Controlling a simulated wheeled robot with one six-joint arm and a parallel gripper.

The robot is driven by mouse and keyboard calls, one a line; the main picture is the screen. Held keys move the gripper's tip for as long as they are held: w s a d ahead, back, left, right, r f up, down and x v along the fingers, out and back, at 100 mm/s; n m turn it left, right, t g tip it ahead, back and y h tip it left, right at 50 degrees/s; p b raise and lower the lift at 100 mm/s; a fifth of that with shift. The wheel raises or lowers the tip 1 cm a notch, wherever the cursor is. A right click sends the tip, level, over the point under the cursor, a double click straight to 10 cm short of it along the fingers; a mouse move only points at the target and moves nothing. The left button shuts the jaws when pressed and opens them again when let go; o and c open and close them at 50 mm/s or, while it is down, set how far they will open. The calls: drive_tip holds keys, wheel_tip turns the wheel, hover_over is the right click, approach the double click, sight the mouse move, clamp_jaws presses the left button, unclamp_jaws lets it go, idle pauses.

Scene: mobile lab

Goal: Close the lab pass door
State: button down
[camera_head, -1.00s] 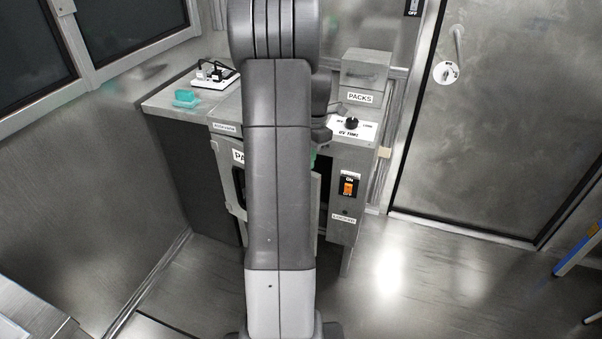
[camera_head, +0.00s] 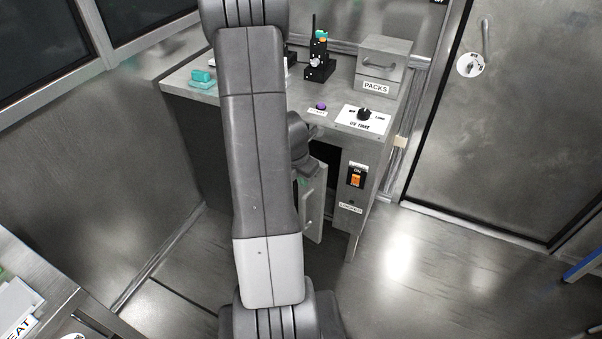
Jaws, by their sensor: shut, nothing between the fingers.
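The lab pass door (camera_head: 315,205) is a light grey panel with a small handle on the front of the metal cabinet (camera_head: 383,160). It stands swung out, and the dark opening (camera_head: 331,152) shows above and behind it. My arm covers its left side and the cabinet front to the left. My gripper (camera_head: 317,131) is small and partly hidden beside my arm. It is shut and empty, in front of the cabinet just above the door's top edge. I cannot tell whether it touches the door.
On the cabinet top are a PACKS box (camera_head: 384,62), a UV TIME dial (camera_head: 365,115), a purple button (camera_head: 321,106), a black device (camera_head: 318,65) and a teal item (camera_head: 202,77). An orange switch (camera_head: 355,181) is on the front. Floor (camera_head: 400,265) at right is clear.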

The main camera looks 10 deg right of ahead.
sight(316, 181)
drive_tip(key=w+d+f, duration=0.3)
drive_tip(key=shift+w+d+f, duration=0.2)
drive_tip(key=shift+d+f, duration=0.1)
idle(0.3)
drive_tip(key=shift+w+d+r+p, duration=0.3)
drive_tip(key=shift+w+d+p, duration=0.1)
drive_tip(key=shift+p, duration=0.6)
drive_tip(key=shift+n, duration=0.8)
drive_tip(key=shift+w+d+f+p, duration=0.15)
drive_tip(key=shift+w+d+p, duration=0.65)
drive_tip(key=shift+p, duration=0.55)
drive_tip(key=shift+w+d+f+p, duration=0.15)
drive_tip(key=shift+w+d+p, duration=0.65)
drive_tip(key=shift+p, duration=0.55)
drive_tip(key=shift+s, duration=0.1)
